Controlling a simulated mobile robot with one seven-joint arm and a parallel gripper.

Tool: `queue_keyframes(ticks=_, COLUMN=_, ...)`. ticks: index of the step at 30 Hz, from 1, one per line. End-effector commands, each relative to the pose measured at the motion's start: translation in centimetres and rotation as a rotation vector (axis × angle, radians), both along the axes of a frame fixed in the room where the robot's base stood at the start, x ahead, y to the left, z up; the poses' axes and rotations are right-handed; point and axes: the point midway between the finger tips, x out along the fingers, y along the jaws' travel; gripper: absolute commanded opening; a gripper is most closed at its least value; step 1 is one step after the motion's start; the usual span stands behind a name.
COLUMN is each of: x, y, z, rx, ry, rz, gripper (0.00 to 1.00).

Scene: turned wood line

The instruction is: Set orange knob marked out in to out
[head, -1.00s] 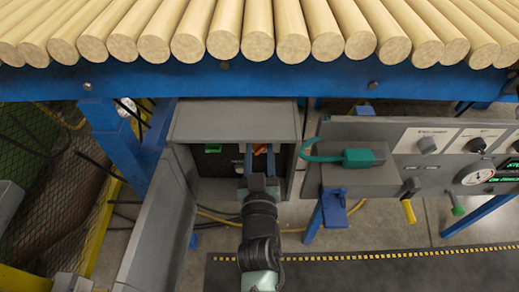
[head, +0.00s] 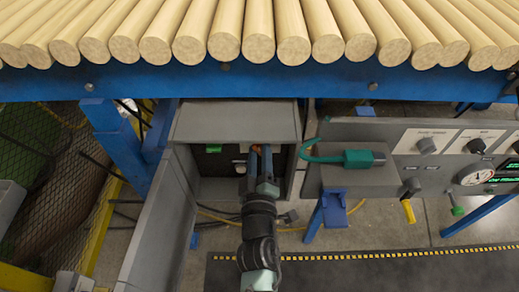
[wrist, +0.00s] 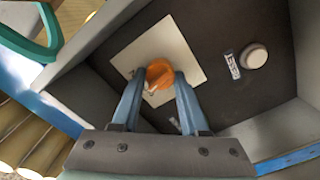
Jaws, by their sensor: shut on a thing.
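The orange knob (wrist: 159,72) sits on a pale square plate (wrist: 186,45) on the dark back panel inside an open grey box. My gripper (wrist: 160,82) has one blue finger on each side of the knob and is shut on it. The fingers hide part of the knob and any out and in marks; I cannot read its setting. In the head view my gripper (head: 260,152) reaches into the box, and only a little orange shows at its tips.
The grey box (head: 236,121) has its door (head: 160,240) swung open at left. A round pale button (wrist: 257,56) with a small label is beside the knob plate. A green part (head: 213,148) is inside the box. Wooden rollers are above.

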Motion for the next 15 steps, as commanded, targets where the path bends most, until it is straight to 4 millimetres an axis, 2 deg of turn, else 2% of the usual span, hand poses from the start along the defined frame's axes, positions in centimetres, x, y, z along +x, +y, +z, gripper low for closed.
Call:
queue_keyframes(ticks=6, x=-0.03, y=0.01, z=-0.10, rx=-0.164, ry=0.001, rz=0.000, gripper=0.00)
queue_keyframes(ticks=15, x=-0.03, y=0.04, z=-0.15, rx=-0.301, ry=0.001, rz=0.001, gripper=0.00)
